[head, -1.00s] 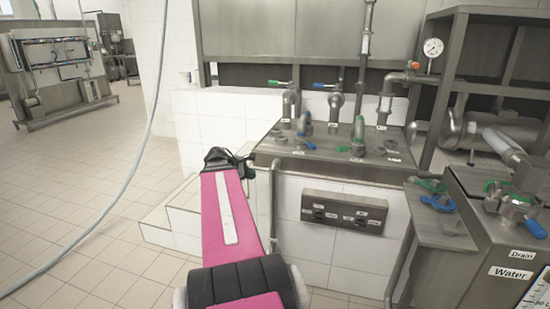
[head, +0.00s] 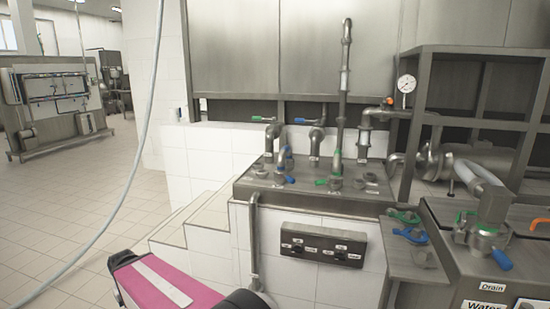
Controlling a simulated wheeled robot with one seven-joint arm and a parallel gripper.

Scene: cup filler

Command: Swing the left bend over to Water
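A steel panel (head: 310,196) with upright pipe stubs stands at the middle. The left bend (head: 283,156) is a short curved pipe at the panel's left, with a blue handle (head: 290,179) at its foot. It stands close to the left back pipe (head: 270,140); I cannot tell which port its far end meets. A second bend (head: 337,163) with green handles stands to its right. Small white labels on the panel are too small to read, so I cannot tell which port is Water. My gripper is not in view; only my pink arm shows at the lower left.
At right stands a steel tank with Drain (head: 493,287) and Water (head: 485,306) labels. A hose (head: 148,110) hangs at left over open floor.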

